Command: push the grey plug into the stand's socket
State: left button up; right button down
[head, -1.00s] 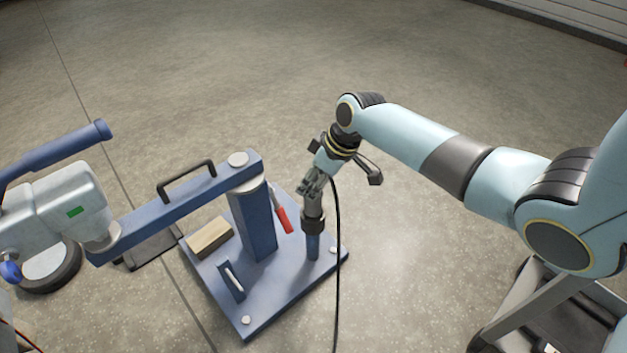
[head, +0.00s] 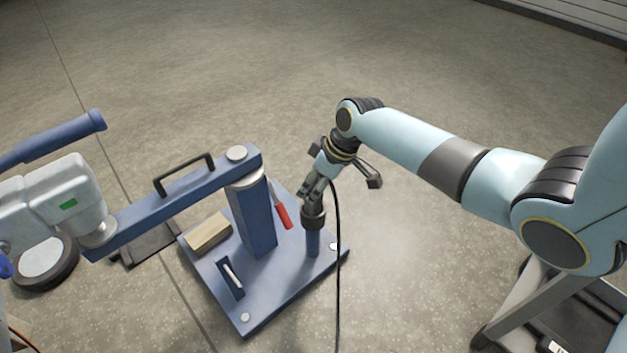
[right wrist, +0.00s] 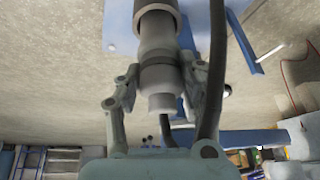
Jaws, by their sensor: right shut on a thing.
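The grey plug (right wrist: 156,45) is gripped between the two fingers of my right gripper (right wrist: 156,88) in the right wrist view. Its front end goes into the dark collar of the socket (right wrist: 155,12); how deep it sits is hard to tell. In the head view my right gripper (head: 311,190) is shut on the plug, directly above the dark socket (head: 313,217) on a short blue post. The post rises from the blue base plate of the stand (head: 285,283). A black cable hangs from the plug beside the gripper. My left gripper is not in view.
A thick blue column (head: 253,220) carries a long blue arm (head: 180,205) with a black handle, left of the socket. A wooden block (head: 208,233) and a red-handled tool (head: 282,215) lie near the column.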

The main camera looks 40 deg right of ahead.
jog(key=shift+f+b, duration=0.6)
jog(key=shift+f, duration=0.5)
jog(key=c, duration=0.7)
grip_release()
jog(key=v, duration=1.2)
jog(key=shift+r, duration=0.1)
